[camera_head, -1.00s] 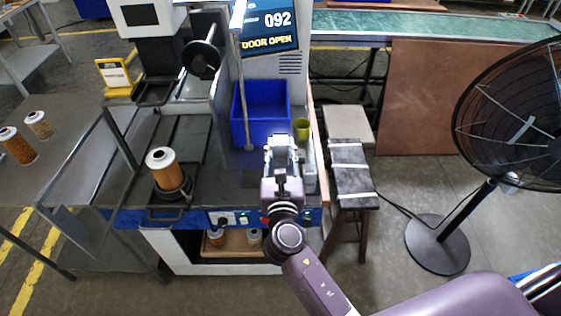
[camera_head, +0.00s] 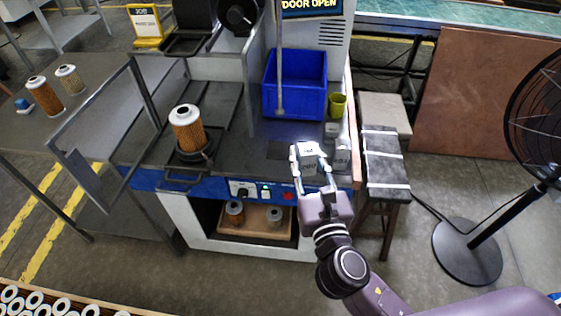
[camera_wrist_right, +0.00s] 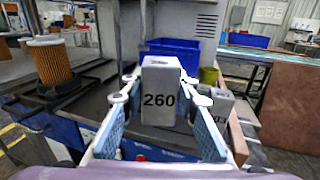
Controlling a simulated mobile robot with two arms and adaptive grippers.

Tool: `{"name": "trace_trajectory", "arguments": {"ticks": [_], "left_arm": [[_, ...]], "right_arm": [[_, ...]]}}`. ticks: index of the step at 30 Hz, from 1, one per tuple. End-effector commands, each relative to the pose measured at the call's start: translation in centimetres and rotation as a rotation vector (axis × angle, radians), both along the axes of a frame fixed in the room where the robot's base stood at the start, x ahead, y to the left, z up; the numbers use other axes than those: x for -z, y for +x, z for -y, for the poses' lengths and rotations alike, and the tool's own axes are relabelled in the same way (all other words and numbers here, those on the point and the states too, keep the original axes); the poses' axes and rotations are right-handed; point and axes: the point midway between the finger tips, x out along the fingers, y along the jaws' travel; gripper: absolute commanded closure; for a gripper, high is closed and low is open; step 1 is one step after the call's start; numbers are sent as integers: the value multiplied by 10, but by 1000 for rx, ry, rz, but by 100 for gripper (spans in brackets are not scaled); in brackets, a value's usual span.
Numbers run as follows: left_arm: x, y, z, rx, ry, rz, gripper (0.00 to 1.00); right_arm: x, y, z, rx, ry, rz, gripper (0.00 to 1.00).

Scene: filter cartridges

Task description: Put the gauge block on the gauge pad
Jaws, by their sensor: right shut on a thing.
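The gauge block (camera_wrist_right: 160,92) is a grey block marked 260 in the right wrist view. It stands upright between the fingers of my right gripper (camera_wrist_right: 163,112), which is shut on it. In the head view the gauge block (camera_head: 309,152) shows at the fingertips of the right gripper (camera_head: 313,166), over the front right of the machine bench. A dark flat patch (camera_head: 283,150) on the bench, left of the block, may be the gauge pad; I cannot tell for sure. My left gripper is not in view.
A blue bin (camera_head: 296,85) stands behind, with a yellow-green cup (camera_head: 337,104) beside it. Other grey blocks (camera_head: 341,155) stand at the bench's right edge. An orange filter cartridge (camera_head: 187,128) stands in a holder on the left. A stool (camera_head: 386,172) stands right of the bench.

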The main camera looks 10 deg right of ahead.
Motion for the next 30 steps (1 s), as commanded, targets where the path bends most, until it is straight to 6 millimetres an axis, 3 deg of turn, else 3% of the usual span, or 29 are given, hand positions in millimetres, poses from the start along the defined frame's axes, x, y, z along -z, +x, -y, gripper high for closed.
{"name": "trace_trajectory", "arguments": {"ticks": [1, 3, 8, 11, 14, 30], "left_arm": [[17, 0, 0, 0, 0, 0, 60], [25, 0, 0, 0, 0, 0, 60], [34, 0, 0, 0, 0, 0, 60], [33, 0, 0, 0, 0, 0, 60], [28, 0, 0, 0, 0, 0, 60], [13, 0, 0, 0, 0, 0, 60]], "right_arm": [[18, -8, -4, -28, -5, 1, 100], [28, -18, -8, -57, -4, 2, 100], [40, -31, -14, -98, -1, 3, 100], [41, -28, -17, -108, 1, 5, 100], [38, -12, -19, -109, 1, 8, 100], [39, 125, -34, -107, 2, 6, 100]]}}
